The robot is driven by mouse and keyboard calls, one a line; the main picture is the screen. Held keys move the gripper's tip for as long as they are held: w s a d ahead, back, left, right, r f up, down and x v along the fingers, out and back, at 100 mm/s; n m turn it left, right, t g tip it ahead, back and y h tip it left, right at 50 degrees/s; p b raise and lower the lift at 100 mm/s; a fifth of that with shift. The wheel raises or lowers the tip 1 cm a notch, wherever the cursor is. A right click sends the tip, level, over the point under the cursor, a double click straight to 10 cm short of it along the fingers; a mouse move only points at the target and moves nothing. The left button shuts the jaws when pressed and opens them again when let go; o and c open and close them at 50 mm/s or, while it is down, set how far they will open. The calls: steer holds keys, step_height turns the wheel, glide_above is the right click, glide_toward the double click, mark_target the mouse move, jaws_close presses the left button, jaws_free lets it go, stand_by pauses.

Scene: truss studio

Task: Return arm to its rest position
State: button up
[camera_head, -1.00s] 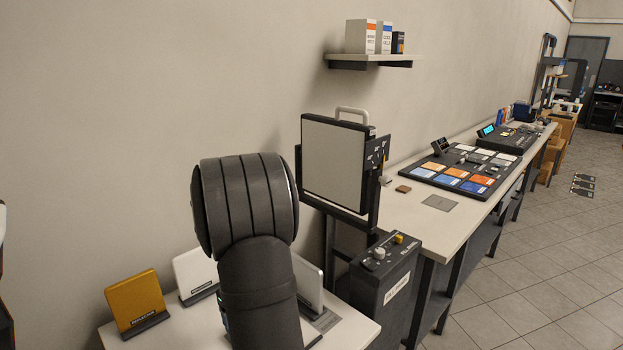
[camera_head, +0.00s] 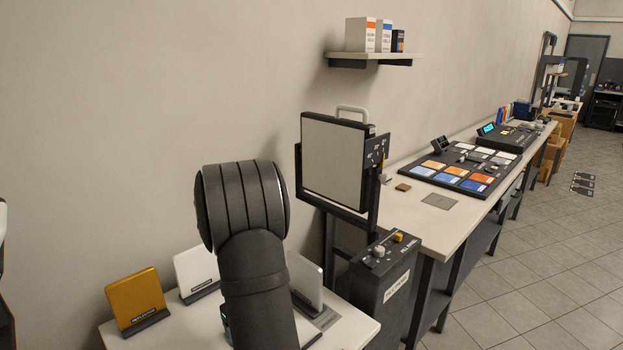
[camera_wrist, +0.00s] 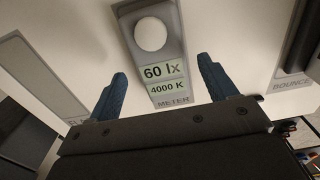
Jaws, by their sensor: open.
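My gripper (camera_wrist: 160,90) shows in the wrist view with its two blue fingers spread apart and nothing between them. Just beyond the fingers is a grey light meter (camera_wrist: 160,45) with a round white dome, reading 60 lx and 4000 K, on a white table. I cannot tell the exact gap between the fingers and the meter. In the head view my arm's dark, thick links stand over the near white table (camera_head: 350,325) and hide part of it; the gripper itself is out of sight there.
An orange panel (camera_head: 135,300), a white panel (camera_head: 197,270) and another pale panel (camera_head: 304,278) stand on the near table. A large framed panel (camera_head: 333,160) and a dark control box (camera_head: 380,275) stand to the right. A long bench (camera_head: 415,220) and a wall shelf (camera_head: 370,58) lie beyond.

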steer(key=shift+r, duration=0.9)
steer(key=s+d+r, duration=0.2)
steer(key=d+r, duration=0.5)
steer(key=d, duration=0.4)
steer(key=s+d, duration=0.4)
steer(key=d, duration=0.5)
steer(key=s+d, duration=0.3)
steer(key=d, duration=0.7)
steer(key=w+a+f, duration=0.4)
steer(key=a, duration=0.3)
steer(key=shift+w+a, duration=0.2)
steer(key=shift+w, duration=0.1)
steer(key=shift+f, duration=0.1)
steer(key=o, duration=0.5)
